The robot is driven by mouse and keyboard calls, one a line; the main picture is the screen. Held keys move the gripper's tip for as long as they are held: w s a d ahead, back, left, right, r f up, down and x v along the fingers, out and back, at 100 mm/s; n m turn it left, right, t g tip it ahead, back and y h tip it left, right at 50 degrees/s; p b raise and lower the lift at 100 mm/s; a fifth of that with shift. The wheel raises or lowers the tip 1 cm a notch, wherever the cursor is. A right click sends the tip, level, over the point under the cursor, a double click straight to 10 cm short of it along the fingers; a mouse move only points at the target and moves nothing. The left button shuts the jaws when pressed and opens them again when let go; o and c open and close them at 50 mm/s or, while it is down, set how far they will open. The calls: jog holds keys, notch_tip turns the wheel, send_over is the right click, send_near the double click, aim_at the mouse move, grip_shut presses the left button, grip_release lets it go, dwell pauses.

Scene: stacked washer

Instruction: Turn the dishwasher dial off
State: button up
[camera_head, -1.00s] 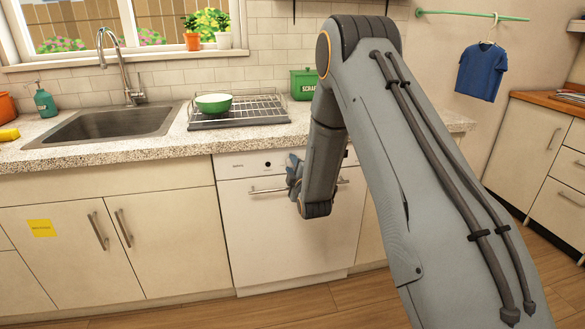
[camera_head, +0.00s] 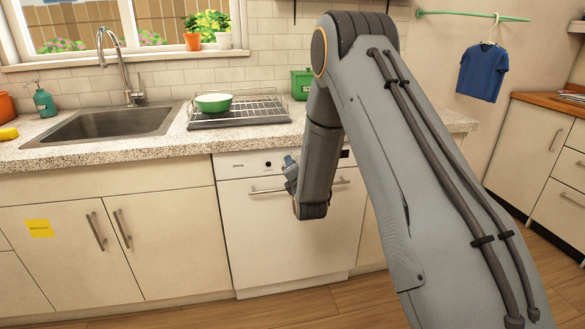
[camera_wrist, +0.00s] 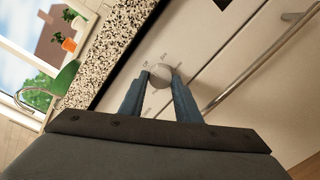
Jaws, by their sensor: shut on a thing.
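The white dishwasher (camera_head: 280,235) stands under the counter, with its control panel along the top and a bar handle (camera_head: 265,190) below it. Its round pale dial (camera_wrist: 161,75) shows in the wrist view, with small printed marks around it on the panel. My gripper (camera_wrist: 161,80) has its two blue-grey fingers on either side of the dial, shut on it. In the head view my gripper (camera_head: 289,168) is at the panel, and the dial is hidden behind it and my arm.
The speckled counter (camera_head: 150,145) overhangs just above the panel. On it are a sink (camera_head: 110,122), a dish rack (camera_head: 240,120) with a green bowl (camera_head: 213,103), and a green canister (camera_head: 302,84). The floor in front is clear.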

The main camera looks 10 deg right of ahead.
jog(key=shift+n, duration=0.4)
jog(key=o, duration=1.1)
jog(key=shift+c, duration=0.2)
jog(key=s, duration=0.7)
jog(key=shift+s+a+r, duration=0.15)
jog(key=shift+s+r, duration=0.05)
jog(key=shift+s, duration=0.2)
